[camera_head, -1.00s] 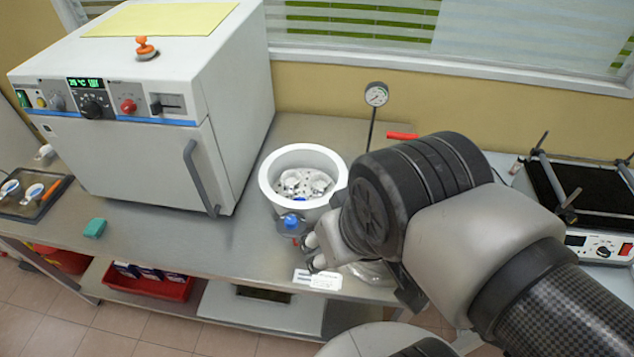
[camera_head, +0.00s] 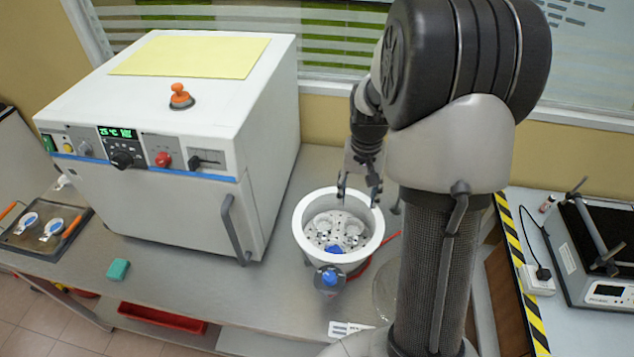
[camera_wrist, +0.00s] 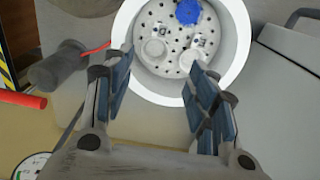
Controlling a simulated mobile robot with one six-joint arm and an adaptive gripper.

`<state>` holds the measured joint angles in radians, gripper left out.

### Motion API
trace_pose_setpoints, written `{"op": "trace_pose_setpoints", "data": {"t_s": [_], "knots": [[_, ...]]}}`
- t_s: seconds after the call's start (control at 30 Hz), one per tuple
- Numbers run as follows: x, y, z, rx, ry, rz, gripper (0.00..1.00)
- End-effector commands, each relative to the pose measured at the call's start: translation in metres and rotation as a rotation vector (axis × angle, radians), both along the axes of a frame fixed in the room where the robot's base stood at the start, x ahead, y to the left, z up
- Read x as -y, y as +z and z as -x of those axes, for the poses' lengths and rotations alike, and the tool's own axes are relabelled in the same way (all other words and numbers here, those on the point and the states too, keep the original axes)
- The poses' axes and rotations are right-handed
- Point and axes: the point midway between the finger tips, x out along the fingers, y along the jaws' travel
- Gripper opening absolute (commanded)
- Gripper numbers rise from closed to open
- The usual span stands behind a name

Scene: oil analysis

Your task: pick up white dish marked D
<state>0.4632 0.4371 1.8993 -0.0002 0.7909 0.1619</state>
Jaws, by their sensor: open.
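A white round vessel (camera_head: 368,255) stands on the steel bench and also shows in the wrist view (camera_wrist: 238,50). Inside it is a perforated plate with small white dishes. In the wrist view one dish (camera_wrist: 154,50) is on the left and another (camera_wrist: 190,60) on the right, with small marked tags beside them. My gripper (camera_head: 358,192) is open and empty, above the vessel's back rim and pointing down. In the wrist view its fingers (camera_wrist: 158,82) are spread on either side of the near rim.
A white oven (camera_head: 170,140) stands to the left of the vessel. A blue-knobbed piece (camera_head: 328,280) is at the vessel's front. A red-tipped rod (camera_wrist: 25,99) and a gauge (camera_wrist: 30,168) are near the gripper. A teal block (camera_head: 118,269) lies on clear bench.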

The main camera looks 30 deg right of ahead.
Motion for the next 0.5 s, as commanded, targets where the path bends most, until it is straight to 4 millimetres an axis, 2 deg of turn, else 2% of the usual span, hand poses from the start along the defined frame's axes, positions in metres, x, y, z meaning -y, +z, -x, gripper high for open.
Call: {"op": "trace_pose_setpoints", "data": {"t_s": [0.1, 0.27, 0.5], "knots": [[0.009, -0.013, -0.001, -0.012, -0.022, -0.007, 0.53], [0.009, -0.038, -0.001, -0.016, -0.023, -0.008, 0.53], [0.008, -0.092, 0.000, -0.017, -0.022, -0.009, 0.53]]}}
